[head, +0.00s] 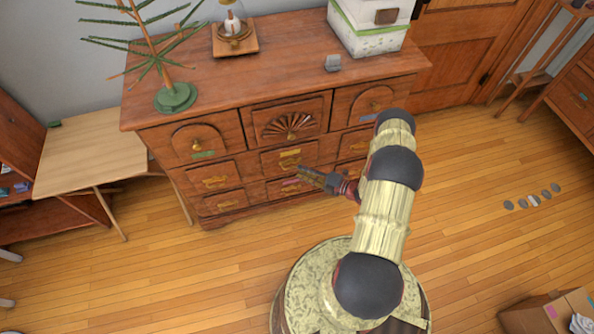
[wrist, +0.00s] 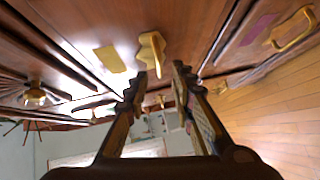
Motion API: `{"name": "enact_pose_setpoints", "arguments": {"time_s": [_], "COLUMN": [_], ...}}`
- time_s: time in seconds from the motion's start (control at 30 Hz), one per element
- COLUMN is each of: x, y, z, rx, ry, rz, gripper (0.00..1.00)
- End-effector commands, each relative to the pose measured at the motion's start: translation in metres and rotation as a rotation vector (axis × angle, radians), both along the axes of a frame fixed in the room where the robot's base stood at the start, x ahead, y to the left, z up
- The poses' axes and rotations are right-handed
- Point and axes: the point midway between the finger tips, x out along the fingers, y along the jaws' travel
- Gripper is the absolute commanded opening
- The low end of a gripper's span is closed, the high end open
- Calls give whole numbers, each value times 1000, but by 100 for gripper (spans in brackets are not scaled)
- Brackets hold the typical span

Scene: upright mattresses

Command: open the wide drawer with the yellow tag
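The drawer with the yellow tag (head: 270,163) is in the middle column of the wooden dresser, below the fan-carved drawer, and looks shut. Its yellow tag (head: 290,153) also shows in the wrist view (wrist: 110,60). Its brass handle (wrist: 151,48) is just ahead of my fingertips in the wrist view, with its lower end in the gap between them. My gripper (wrist: 158,72) is open, with its fingers apart. I cannot tell whether a finger touches the handle. In the head view my gripper (head: 301,171) is at the drawer front and hides part of it.
A drawer with a purple tag (wrist: 258,28) is below. The dresser top (head: 290,65) holds a plant (head: 175,97), a lamp (head: 234,35) and a white box (head: 370,25). A small desk (head: 90,155) stands at left. Several grey discs (head: 532,200) lie on open floor at right.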

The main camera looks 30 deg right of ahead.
Motion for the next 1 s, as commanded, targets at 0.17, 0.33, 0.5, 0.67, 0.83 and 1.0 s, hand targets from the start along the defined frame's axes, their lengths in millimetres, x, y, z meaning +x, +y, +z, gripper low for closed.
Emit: {"name": "enact_pose_setpoints", "arguments": {"time_s": [0.17, 0.33, 0.5, 0.67, 0.83, 1.0], "x": [21, 29, 30, 30, 30, 30], "y": [12, 17, 17, 17, 17, 17], "z": [-4, -5, -5, -5, -5, -5], "rx": [-1, -2, -2, -2, -2, -2], "ry": [-1, -1, -1, -1, -1, 0], "rz": [2, 0, -1, 0, 0, 0], "gripper": [25, 25, 25, 21, 12, 2]}}
